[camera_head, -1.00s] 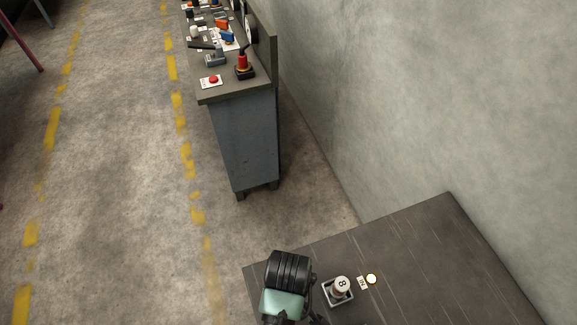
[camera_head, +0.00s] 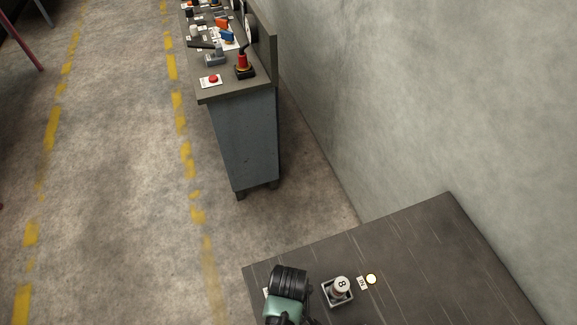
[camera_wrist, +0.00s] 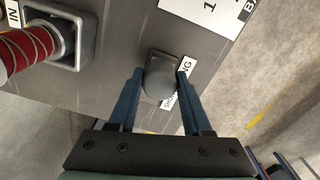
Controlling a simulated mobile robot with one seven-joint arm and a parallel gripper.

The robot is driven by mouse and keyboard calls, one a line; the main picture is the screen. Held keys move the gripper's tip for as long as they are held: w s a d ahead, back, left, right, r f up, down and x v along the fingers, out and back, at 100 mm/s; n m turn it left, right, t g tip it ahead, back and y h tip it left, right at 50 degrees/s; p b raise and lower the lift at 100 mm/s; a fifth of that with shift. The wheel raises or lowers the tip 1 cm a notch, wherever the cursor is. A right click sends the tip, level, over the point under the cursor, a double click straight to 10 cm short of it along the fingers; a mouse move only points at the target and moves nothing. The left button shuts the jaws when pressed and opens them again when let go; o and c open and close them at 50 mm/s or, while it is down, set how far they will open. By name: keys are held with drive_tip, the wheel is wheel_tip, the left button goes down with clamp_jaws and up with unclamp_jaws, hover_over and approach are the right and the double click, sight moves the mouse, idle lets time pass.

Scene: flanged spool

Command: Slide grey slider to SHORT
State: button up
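The grey slider (camera_wrist: 160,84) is a rounded grey knob on a small dark base plate (camera_wrist: 156,56) in the wrist view. A white label (camera_wrist: 188,68) runs beside it, with "SHO" at its lower part and "NG" at its upper part; the middle is covered. My gripper (camera_wrist: 160,75) has its two blue fingers on either side of the knob, very close to its sides. I cannot tell whether they touch it. In the head view my wrist hides the slider and the fingers.
A flanged spool marked 8 (camera_head: 341,284) stands in a square grey holder (camera_head: 339,303) on the dark bench (camera_head: 420,240). Its red striped body (camera_wrist: 24,48) shows left in the wrist view.

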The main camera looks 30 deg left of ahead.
clamp_jaws()
idle(1.0)
drive_tip(key=shift+w+a, duration=0.1)
